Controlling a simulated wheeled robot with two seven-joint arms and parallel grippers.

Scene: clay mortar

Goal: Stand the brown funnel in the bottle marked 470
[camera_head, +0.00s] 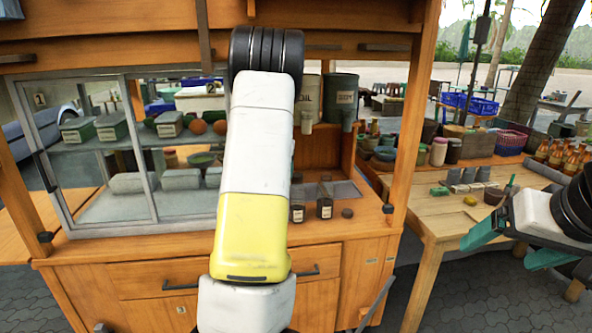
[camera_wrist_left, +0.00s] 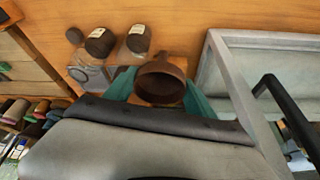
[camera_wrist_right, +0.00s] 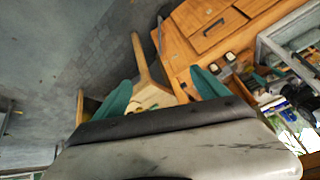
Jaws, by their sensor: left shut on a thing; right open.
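The brown funnel (camera_wrist_left: 160,84) is between the teal fingers of my left gripper (camera_wrist_left: 158,78), which is shut on it. Its wide round mouth faces the camera, and its lower end is hidden. Two dark bottles with pale labels stand on the cart counter, the left one (camera_head: 297,212) beside the right one (camera_head: 324,207). They also show in the left wrist view, one (camera_wrist_left: 138,42) near the funnel and one (camera_wrist_left: 99,43) farther left. I cannot read their numbers. In the head view my left arm hides its gripper and the funnel. My right gripper (camera_head: 498,252) is open and empty.
A small dark round piece (camera_head: 347,213) lies right of the bottles. A glass case (camera_head: 110,150) stands on the left of the counter. Large canisters (camera_head: 340,97) stand behind. A wooden side table (camera_head: 455,215) with cups and bowls is at the right.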

